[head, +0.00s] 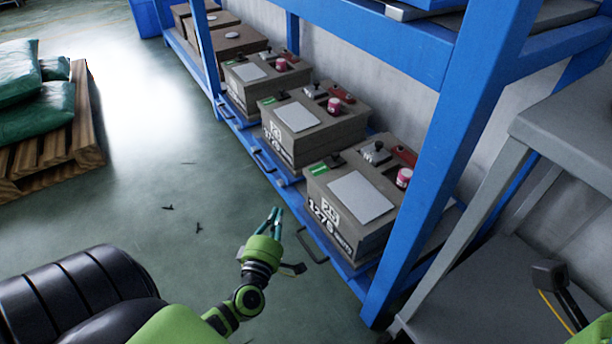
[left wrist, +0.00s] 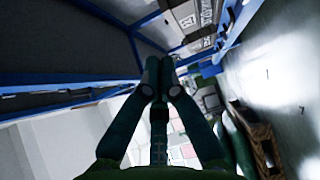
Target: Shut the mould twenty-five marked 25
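Several grey-brown block-shaped moulds stand in a row on the blue rack's low shelf in the head view. The nearest mould (head: 352,208) has a light plate on top and a white number square on its front, too small to read surely as 25. Behind it stand a second mould (head: 300,125) and a third (head: 262,82). My left gripper (head: 274,214) is just left of the nearest mould, over the floor by the shelf edge, apart from it. In the left wrist view its fingertips (left wrist: 159,72) are together with nothing seen between them.
Black handles (head: 312,247) stick out along the shelf edge. A blue rack post (head: 440,170) stands right of the nearest mould, with a grey table (head: 575,125) beyond. A wooden pallet (head: 55,150) with green sacks (head: 38,110) is at left. The floor between is largely clear.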

